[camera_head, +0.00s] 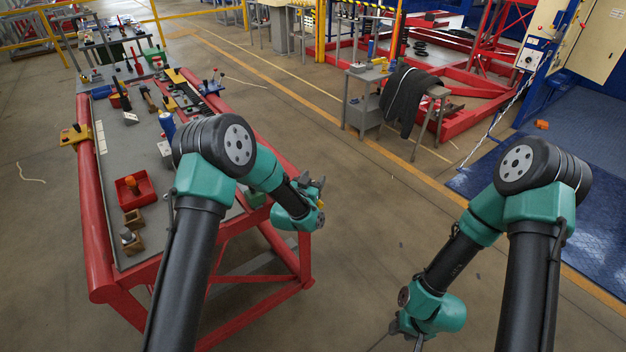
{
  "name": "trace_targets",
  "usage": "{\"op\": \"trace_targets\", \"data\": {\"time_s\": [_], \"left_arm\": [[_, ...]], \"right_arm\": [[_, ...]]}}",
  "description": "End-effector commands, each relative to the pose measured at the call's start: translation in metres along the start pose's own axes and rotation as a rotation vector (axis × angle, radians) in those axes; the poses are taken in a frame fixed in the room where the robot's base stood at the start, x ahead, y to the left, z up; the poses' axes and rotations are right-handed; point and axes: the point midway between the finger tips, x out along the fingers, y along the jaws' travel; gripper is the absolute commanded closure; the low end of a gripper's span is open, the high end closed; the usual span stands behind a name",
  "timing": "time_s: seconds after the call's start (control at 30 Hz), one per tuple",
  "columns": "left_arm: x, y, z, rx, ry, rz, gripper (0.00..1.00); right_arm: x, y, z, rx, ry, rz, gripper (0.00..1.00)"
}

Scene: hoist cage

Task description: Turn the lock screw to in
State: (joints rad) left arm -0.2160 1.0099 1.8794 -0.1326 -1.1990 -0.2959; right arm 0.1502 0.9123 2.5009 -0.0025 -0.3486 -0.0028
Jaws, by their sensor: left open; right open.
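I cannot make out the lock screw for sure in the head view. A control box (531,58) with small knobs hangs on the blue cage post at the upper right, far from both grippers. My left gripper (318,190) is open and empty beside the right edge of the red-framed workbench (92,215). My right gripper (410,340) is low at the bottom of the view, over the floor. Its fingers are small and partly hidden by its own wrist, and nothing shows in them.
The workbench holds a red bin (136,190), wooden blocks (133,219) and several tools. A small grey table (366,76) with a dark jacket (407,98) stands at the back centre. A red frame (462,125) lies behind it. The floor between the arms is clear.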

Motion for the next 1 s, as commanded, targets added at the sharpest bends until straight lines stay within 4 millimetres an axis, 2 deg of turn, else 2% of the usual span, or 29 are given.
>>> {"op": "trace_targets", "data": {"time_s": [0.17,0.67,1.0], "left_arm": [[-0.0001,0.0,-0.0001,0.0,0.0,0.0,0.46],[-0.0003,-0.0001,-0.0002,0.0,0.0,0.0,0.92],[0.0002,0.0002,-0.0006,0.0,0.002,0.069,0.92]], "right_arm": [[0.0,0.0,0.0,0.0,0.0,0.0,0.57],[0.0,0.0,0.0,0.0,0.0,0.0,0.57],[0.0,0.0,0.0,0.0,0.0,0.0,0.57]]}}
